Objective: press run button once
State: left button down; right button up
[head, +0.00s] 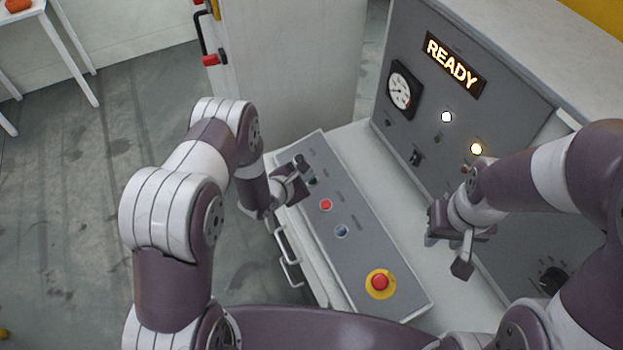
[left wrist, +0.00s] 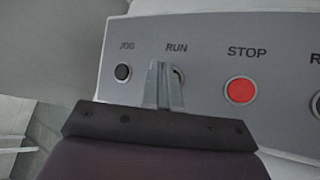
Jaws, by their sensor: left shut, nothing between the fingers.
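The run button (left wrist: 179,76) shows in the left wrist view under the RUN label, a dark round button partly hidden behind my left fingers. My left gripper (left wrist: 160,66) is shut and empty, with its fingertips in front of the left part of the button. I cannot tell whether they touch it. In the head view my left gripper (head: 302,176) is at the upper end of the sloped grey control panel (head: 362,250). My right gripper (head: 447,253) is at the right, over the pale ledge, with its fingers apart and nothing between them.
The black jog button (left wrist: 123,72) is left of RUN, and the red stop button (left wrist: 240,91) is right. A blue button (head: 341,231) and a red emergency stop (head: 380,282) on yellow lie further along. The upright panel's display (head: 453,66) reads READY.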

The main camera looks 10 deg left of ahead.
pick_arm(q)
jog(key=shift+f, duration=0.1)
jog(key=shift+d+f+b, duration=0.1)
jog(key=shift+f+b, duration=0.2)
